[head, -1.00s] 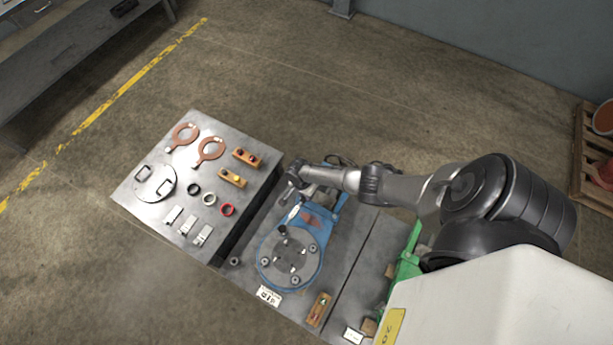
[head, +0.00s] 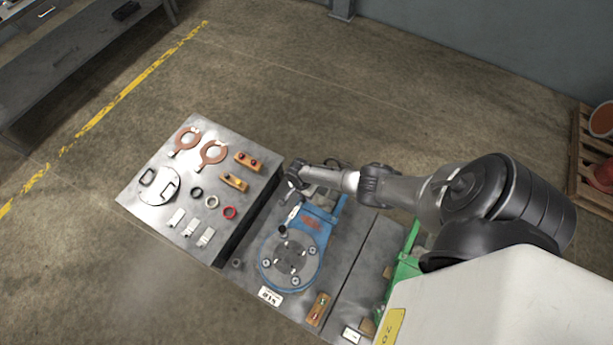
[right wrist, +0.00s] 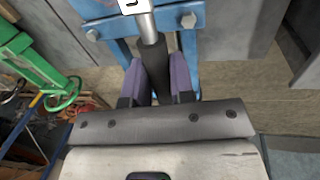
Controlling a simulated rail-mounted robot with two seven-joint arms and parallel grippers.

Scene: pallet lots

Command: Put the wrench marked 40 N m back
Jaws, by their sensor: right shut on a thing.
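My right gripper (head: 294,187) is above the far end of a blue fixture (head: 308,222). In the right wrist view its two purple fingers (right wrist: 166,82) are shut around the dark handle of a wrench (right wrist: 151,52). The wrench has a silver shaft and a white tag at the top edge; the tag is cut off and its marking cannot be read. In the head view the wrench (head: 292,216) is small and partly hidden by the gripper, pointing toward the round plate of the fixture. Whether it touches the fixture cannot be told. My left gripper is out of view.
A grey table (head: 150,210) at left carries copper rings, orange blocks, small coloured rings, a round plate and several pale blocks. An orange block (head: 318,308) and a white label (head: 270,296) lie near the fixture. A green frame (head: 404,270) stands at right.

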